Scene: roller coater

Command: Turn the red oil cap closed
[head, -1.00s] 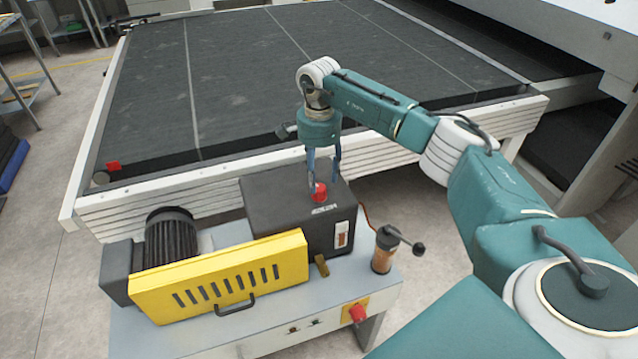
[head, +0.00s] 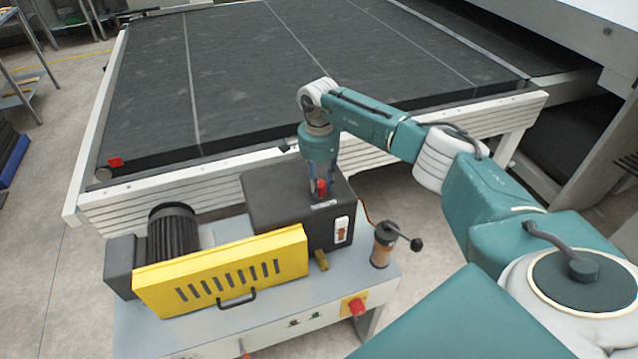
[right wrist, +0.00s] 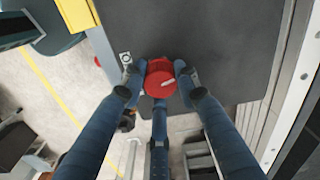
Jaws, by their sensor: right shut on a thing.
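The red oil cap (head: 321,187) sits on top of the black pump housing (head: 275,196), near its front right corner. My left gripper is not in view.
A yellow slotted guard (head: 225,275) and a ribbed motor (head: 173,233) stand left of the housing on the grey bench. A small cylinder with a black lever (head: 384,244) stands at right. A red knob (head: 357,308) is on the front. The large dark conveyor bed (head: 240,80) lies behind.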

